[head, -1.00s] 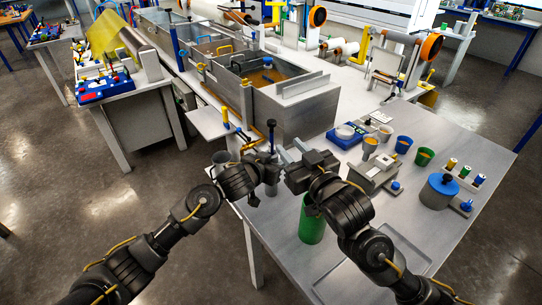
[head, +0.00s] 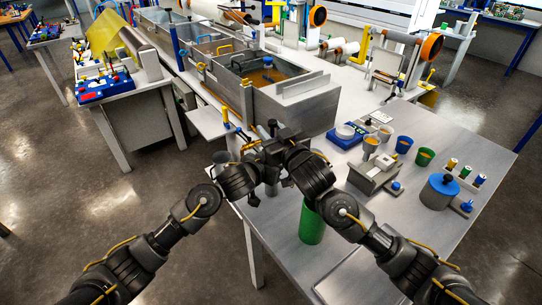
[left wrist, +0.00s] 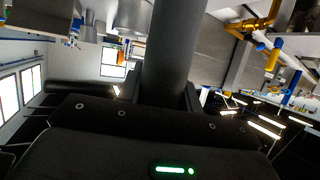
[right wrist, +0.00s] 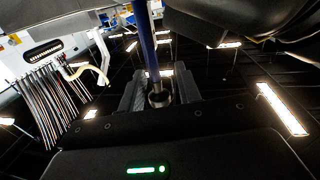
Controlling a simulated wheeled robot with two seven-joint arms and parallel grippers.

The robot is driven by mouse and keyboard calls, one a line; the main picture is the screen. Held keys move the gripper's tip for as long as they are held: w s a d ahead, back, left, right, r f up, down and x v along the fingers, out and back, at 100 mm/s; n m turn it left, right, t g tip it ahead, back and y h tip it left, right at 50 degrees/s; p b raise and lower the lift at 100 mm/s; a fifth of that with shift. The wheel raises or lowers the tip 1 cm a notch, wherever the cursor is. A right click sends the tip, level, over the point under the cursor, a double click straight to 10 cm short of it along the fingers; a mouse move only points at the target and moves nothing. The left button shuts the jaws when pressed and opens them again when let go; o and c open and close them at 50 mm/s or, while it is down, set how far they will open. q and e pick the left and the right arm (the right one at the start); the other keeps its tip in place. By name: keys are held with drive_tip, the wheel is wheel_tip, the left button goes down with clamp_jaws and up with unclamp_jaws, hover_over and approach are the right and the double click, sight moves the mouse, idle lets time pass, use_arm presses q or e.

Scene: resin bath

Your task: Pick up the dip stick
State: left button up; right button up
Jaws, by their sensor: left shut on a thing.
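The dip stick (head: 272,125), with a dark knob and a blue shaft, stands upright between my two grippers in the head view. In the right wrist view its blue shaft (right wrist: 147,40) runs down between the fingers of my right gripper (right wrist: 158,90), to a small metal ring. In the head view the right gripper (head: 280,145) is at the stick; whether its fingers touch the shaft is unclear. My left gripper (head: 262,172) is shut on a grey cylinder, which fills the gap in the left wrist view (left wrist: 170,50). The stick's lower end is hidden in the head view.
A green cylinder (head: 312,222) stands on the grey table (head: 330,265), close to my right arm. Cups, a scale (head: 346,134) and a blue-lidded pot (head: 439,190) stand further right. The metal bath (head: 300,115) is just beyond the grippers.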

clamp_jaws()
idle(0.3)
wheel_tip(320, 180, up, 28)
idle(0.5)
use_arm(q)
drive_tip(key=o, duration=1.1)
drive_tip(key=shift+c, duration=0.2)
